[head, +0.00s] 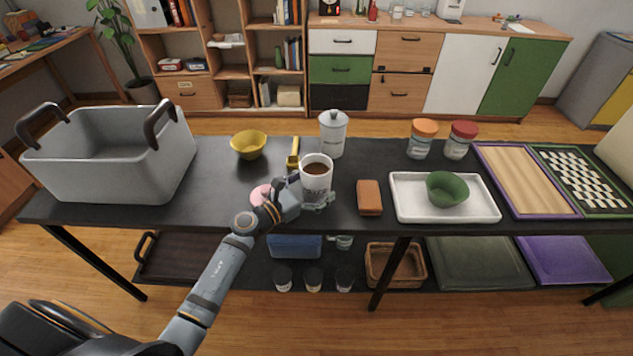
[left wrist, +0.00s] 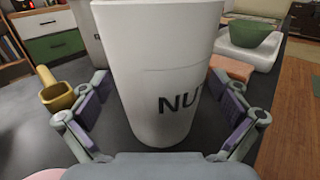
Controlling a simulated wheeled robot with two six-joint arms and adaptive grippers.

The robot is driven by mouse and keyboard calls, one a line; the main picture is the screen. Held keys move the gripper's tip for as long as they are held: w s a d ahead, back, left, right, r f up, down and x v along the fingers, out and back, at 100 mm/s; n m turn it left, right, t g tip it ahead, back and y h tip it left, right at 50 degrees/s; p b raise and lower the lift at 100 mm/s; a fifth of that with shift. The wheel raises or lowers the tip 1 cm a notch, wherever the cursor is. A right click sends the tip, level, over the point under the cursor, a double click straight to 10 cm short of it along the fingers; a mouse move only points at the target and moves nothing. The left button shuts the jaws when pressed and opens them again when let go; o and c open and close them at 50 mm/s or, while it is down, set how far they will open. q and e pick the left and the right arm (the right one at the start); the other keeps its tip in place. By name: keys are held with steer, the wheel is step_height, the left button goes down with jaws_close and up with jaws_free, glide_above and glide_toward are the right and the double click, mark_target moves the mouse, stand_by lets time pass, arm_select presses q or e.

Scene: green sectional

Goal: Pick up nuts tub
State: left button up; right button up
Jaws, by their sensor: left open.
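The nuts tub (head: 316,182) is a white tub with dark lettering and brown contents, upright on the dark table. In the left wrist view the tub (left wrist: 160,75) fills the middle, with "NU" readable on its side. My left gripper (head: 308,200) is at the near side of the tub. In the left wrist view its open fingers (left wrist: 160,112) stand on either side of the tub, with dark gaps visible between pads and wall. The tub's lower front is partly hidden by the gripper in the head view. My right gripper is not in view.
A yellow scoop (head: 293,154) and a white lidded canister (head: 333,134) stand close behind the tub. A pink item (head: 261,194) lies left of it, a brown block (head: 370,198) right. A white tray (head: 408,205) with a green bowl (head: 447,188) is farther right.

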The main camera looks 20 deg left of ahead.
mark_target(328, 168)
arm_select(q)
steer(key=c, duration=1.5)
steer(key=shift+r, duration=0.6)
steer(key=shift+c, duration=0.2)
steer(key=r, duration=0.1)
steer(key=r+p, duration=0.2)
steer(key=shift+s+d, duration=0.15)
steer(key=shift+s, duration=0.1)
steer(key=s+r+p, duration=0.1)
steer(key=s+d+r, duration=0.1)
steer(key=r, duration=0.1)
steer(key=s+r+p, duration=0.1)
steer(key=shift+d+r+p, duration=0.3)
steer(key=shift+d, duration=0.1)
steer(key=s+d+r, duration=0.4)
steer(key=s+d, duration=0.1)
steer(key=s, duration=0.3)
steer(key=shift+s+d+r+p, duration=0.15)
steer(key=shift+s+p, duration=0.05)
steer(key=shift+p, duration=0.25)
